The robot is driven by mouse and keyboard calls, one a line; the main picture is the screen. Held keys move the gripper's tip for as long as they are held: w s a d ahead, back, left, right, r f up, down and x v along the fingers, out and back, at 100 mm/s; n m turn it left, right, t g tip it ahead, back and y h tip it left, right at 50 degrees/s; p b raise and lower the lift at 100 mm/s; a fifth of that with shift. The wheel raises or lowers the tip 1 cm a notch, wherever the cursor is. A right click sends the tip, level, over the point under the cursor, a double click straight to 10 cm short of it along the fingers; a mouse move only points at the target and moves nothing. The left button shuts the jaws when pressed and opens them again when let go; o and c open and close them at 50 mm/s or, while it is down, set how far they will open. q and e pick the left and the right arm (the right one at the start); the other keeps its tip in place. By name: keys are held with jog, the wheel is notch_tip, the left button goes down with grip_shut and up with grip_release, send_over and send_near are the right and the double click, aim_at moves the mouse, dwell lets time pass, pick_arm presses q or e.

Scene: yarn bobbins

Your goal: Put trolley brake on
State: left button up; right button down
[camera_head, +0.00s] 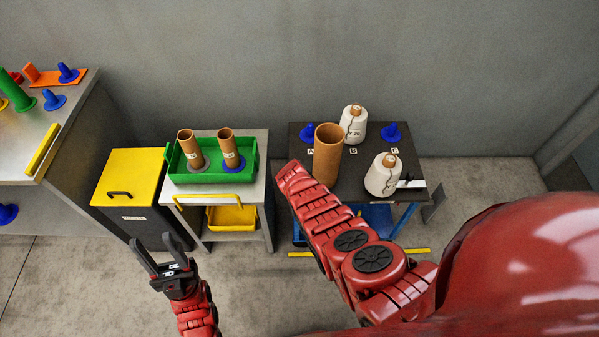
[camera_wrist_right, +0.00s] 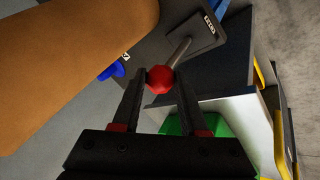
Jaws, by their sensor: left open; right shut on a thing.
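In the right wrist view, a red ball knob (camera_wrist_right: 160,79) sits at the end of a grey metal lever (camera_wrist_right: 181,51). The lever rises from a dark plate with a small label. My right gripper (camera_wrist_right: 160,82) is shut on the knob, one finger at each side. In the head view the right gripper is hidden, and the lever is not visible. A grey trolley (camera_head: 262,192) with a yellow handle (camera_head: 208,197) stands left of my right arm. My left gripper (camera_head: 152,240) is open and empty, in front of the yellow-lidded bin. I cannot tell the brake's setting.
A green tray (camera_head: 255,152) with two tubes stands on the trolley. A dark table (camera_head: 345,190) holds white bobbins (camera_head: 353,124), blue pegs and a brown tube (camera_head: 327,155) close to my right arm. The yellow-lidded bin (camera_head: 128,168) stands left. Floor in front is clear.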

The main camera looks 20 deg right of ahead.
jog(key=s+t+b, duration=0.1)
jog(key=b, duration=0.3)
jog(key=s+a+f+t+h+b, duration=0.1)
jog(key=s+t+b, duration=0.1)
jog(key=b, duration=0.2)
jog(key=s+t+b, duration=0.1)
jog(key=b, duration=0.3)
jog(key=shift+s+a+f+b, duration=0.25)
jog(key=shift+s+f+b, duration=0.15)
jog(key=shift+c, duration=2.2)
grip_release()
jog(key=shift+s+r, duration=0.1)
jog(key=b+v, duration=0.4)
jog(key=v, duration=1.3)
jog(key=shift+s+a+f, duration=0.25)
jog(key=shift+a+f, duration=0.05)
jog(key=shift+a, duration=0.05)
